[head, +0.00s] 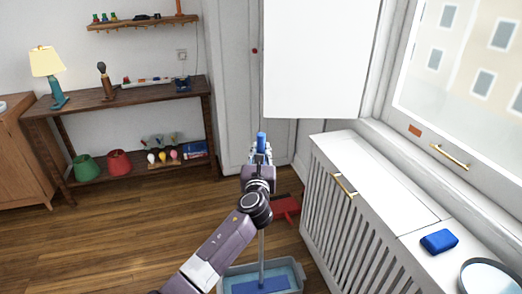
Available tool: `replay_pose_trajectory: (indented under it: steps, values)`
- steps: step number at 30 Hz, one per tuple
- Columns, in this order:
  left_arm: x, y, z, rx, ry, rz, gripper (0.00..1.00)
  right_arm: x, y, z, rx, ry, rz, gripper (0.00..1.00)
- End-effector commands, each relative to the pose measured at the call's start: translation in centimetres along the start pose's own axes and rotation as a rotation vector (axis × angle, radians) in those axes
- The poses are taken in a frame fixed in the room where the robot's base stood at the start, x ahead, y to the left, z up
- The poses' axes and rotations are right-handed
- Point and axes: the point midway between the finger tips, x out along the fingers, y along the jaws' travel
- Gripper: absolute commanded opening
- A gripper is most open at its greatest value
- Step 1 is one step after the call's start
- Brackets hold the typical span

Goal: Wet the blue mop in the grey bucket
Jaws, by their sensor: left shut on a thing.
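The blue mop (262,250) stands nearly upright in the head view, with a blue tip at the top of its thin pole. My left gripper (260,155) is shut on the upper part of the mop's handle. The pole runs down behind my arm to the grey bucket (299,277) at the bottom edge of the view. The flat blue mop head (260,286) shows inside the bucket's rim, over a light blue inside. The bucket's near side is cut off by the frame. My right gripper is not in view.
A white slatted radiator cover (345,215) stands close on the right, with a blue sponge (439,241) and a round dish (490,278) on top. A red object (286,209) lies on the floor behind the bucket. Wooden floor (120,235) is free to the left.

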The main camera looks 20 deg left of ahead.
Motion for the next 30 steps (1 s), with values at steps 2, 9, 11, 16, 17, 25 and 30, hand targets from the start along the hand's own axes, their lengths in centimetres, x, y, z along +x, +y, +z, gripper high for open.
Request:
replay_pose_trajectory:
  steps: [2,9,11,16,17,25,30]
  values:
    - [0.03,-0.02,0.27,-0.001,-0.004,-0.001,0.00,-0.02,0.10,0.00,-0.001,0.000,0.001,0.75]
    - [0.03,-0.03,0.27,-0.001,-0.004,-0.001,0.00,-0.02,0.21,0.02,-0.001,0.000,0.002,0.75]
    - [0.03,-0.03,0.27,-0.001,-0.004,-0.001,0.00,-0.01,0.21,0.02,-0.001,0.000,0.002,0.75]
    - [0.03,-0.03,0.14,-0.001,-0.004,-0.001,0.00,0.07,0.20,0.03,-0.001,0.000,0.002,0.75]
    - [0.03,-0.03,0.10,-0.001,-0.004,-0.001,0.00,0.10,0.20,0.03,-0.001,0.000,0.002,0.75]
    - [0.03,-0.03,-0.23,0.000,-0.004,-0.001,0.00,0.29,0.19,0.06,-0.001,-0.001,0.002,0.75]
    - [0.02,-0.04,-0.43,0.000,-0.004,-0.001,0.00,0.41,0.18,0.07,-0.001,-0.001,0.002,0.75]
